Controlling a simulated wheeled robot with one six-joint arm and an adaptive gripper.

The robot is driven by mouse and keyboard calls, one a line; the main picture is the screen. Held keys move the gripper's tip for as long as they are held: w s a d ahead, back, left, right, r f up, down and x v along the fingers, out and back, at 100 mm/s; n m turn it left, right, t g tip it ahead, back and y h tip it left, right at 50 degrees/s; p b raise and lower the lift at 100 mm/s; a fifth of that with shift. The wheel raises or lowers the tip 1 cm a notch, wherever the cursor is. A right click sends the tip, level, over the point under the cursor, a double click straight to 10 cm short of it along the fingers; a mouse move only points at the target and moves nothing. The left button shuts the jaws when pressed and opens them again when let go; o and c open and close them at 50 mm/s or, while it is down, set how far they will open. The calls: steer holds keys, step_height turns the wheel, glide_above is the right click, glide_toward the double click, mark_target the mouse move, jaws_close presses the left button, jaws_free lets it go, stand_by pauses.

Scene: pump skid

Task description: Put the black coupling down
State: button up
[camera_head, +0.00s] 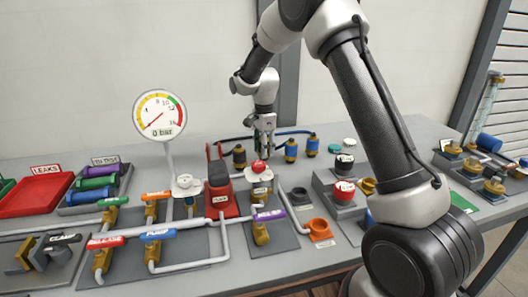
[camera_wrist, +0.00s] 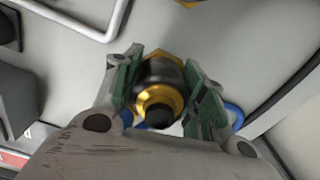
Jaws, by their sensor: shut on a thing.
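My gripper (camera_head: 265,148) is above the back middle of the bench, pointing down. In the wrist view my gripper (camera_wrist: 165,95) has its green-padded fingers on both sides of the black coupling (camera_wrist: 160,75), which has a brass ring and a dark end. The fingers are shut on it. In the head view the held coupling is hard to make out between the fingers. Another dark coupling with brass parts (camera_head: 239,156) stands on the bench left of the gripper. I cannot tell whether the held coupling touches the bench.
Two blue couplings (camera_head: 291,150) stand right of the gripper. The red pump (camera_head: 220,188) and a red-topped valve (camera_head: 259,167) are close in front.

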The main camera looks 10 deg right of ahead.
steer(key=shift+f, duration=0.65)
steer(key=shift+f, duration=0.1)
steer(key=o, duration=1.1)
